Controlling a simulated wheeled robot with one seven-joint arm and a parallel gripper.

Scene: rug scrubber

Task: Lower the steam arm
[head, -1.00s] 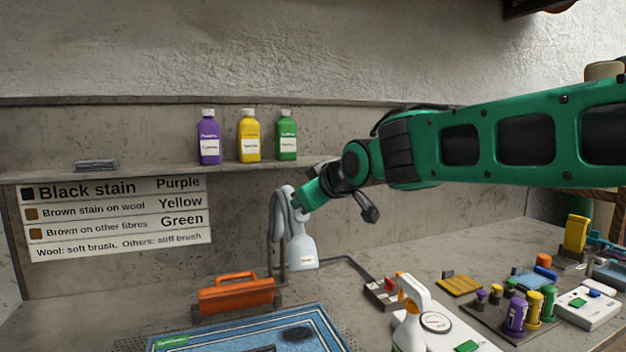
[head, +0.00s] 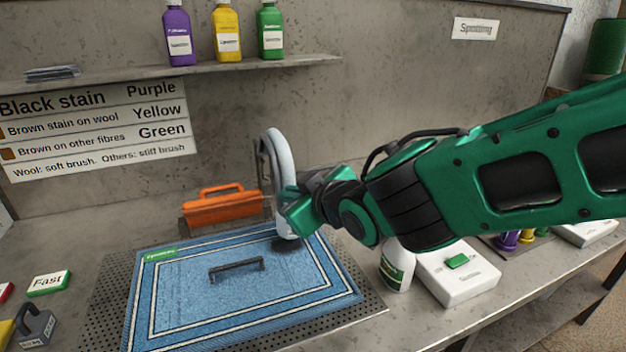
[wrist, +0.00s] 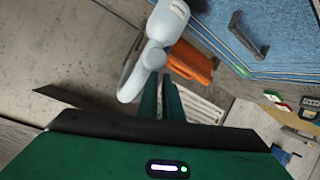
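The steam arm (head: 280,165) is a pale grey curved tube with a wide head. In the head view it bends over at the back of the blue rug (head: 190,310), and its lower end is close above a dark stain (head: 287,244); contact cannot be told. My gripper (head: 298,212) is beside its lower part and partly covers it. In the wrist view the steam arm (wrist: 152,57) passes beyond the tips of my two green fingers (wrist: 160,84). The fingers are close together with a narrow gap; whether they grip the tube is unclear.
An orange-handled block (head: 222,205) stands behind the rug. A white spray bottle (head: 397,268) and white box (head: 458,272) stand to the right. A shelf (head: 180,73) with three bottles is above.

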